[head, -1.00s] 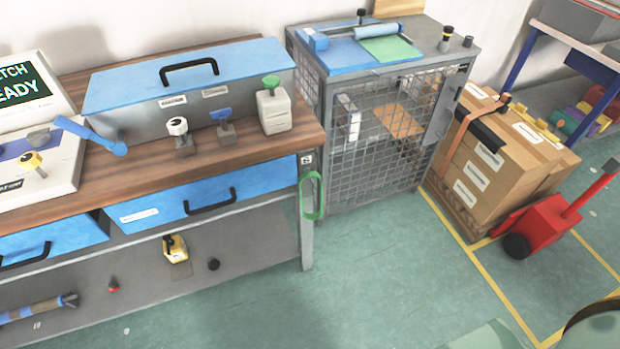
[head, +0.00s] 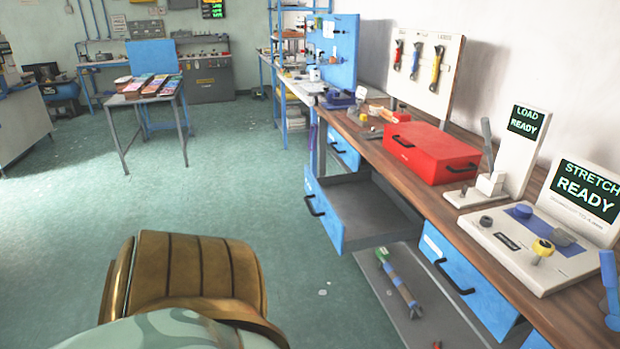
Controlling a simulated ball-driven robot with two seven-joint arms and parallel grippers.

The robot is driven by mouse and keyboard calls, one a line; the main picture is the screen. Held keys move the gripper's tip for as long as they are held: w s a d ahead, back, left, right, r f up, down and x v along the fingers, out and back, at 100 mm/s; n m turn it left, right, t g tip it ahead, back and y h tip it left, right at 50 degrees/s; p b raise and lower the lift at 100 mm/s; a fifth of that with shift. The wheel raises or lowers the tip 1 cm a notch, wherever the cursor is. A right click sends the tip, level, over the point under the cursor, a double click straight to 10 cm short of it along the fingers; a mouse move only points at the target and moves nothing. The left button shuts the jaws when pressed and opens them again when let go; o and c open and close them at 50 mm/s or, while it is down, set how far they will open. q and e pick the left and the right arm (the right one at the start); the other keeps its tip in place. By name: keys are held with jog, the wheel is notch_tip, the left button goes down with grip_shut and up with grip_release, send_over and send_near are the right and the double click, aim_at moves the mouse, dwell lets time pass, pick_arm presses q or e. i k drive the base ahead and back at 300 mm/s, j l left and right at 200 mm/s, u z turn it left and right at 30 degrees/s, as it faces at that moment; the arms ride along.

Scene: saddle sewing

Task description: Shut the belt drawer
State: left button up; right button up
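One drawer under the long workbench stands pulled out; its blue front (head: 325,212) with a black handle faces left, into the room. Its grey tray looks empty where I see into it, and its back end is hidden under the bench top. No readable label tells me whether this is the belt drawer. A blue drawer nearer to me (head: 470,280) and one farther along (head: 343,149) look shut. Neither of my grippers is in the head view.
The wooden workbench top (head: 468,210) carries a red case (head: 432,152) and white machines with "READY" screens. Green floor (head: 240,190) left of the open drawer is clear. A small table (head: 152,98) stands farther back.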

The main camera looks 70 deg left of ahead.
aim_at(358, 211)
jog(key=u, duration=2.05)
